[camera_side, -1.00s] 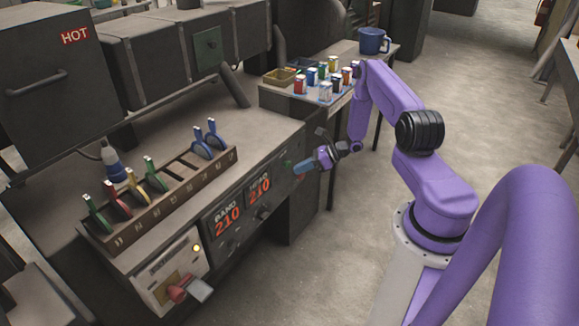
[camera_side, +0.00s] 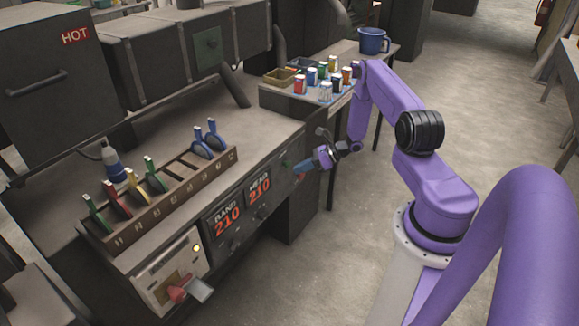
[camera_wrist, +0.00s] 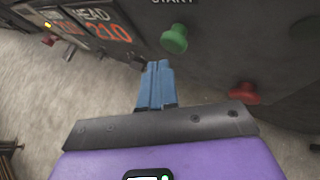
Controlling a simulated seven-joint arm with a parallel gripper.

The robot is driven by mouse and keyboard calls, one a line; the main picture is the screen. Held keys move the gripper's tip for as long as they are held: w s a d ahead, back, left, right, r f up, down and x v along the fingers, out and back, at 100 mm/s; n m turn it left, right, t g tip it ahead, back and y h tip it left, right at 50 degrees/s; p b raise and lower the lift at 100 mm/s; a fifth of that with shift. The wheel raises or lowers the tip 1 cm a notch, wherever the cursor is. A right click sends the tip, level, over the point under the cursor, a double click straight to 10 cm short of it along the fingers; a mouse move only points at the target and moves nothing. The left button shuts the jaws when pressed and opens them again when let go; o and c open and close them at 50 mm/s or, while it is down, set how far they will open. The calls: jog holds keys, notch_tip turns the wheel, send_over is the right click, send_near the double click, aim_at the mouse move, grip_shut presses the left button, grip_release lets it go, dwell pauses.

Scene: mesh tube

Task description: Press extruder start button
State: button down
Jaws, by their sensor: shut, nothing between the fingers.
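The extruder start button is a green mushroom button (camera_wrist: 174,39) on the dark panel in the wrist view, under the word START. In the side view a small green spot shows on the panel face (camera_side: 286,163), just left of my gripper. My gripper (camera_side: 302,166) is shut and empty, its blue fingers pointing at the panel. In the wrist view the closed blue fingertips (camera_wrist: 158,66) are just left of and below the green button. They look close to it, but I cannot tell whether they touch it.
A red button (camera_wrist: 244,93) sits on the panel right of the green one. Displays reading 210 (camera_side: 228,221) are to the left along the panel. A rack (camera_side: 160,205) of coloured-handled tools stands on the bench.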

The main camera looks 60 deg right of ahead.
jog(key=shift+w, duration=0.1)
jog(key=shift+w, duration=0.35)
jog(key=shift+w, duration=0.85)
dwell(1.3)
jog(key=shift+s, duration=1.3)
jog(key=shift+s, duration=2.5)
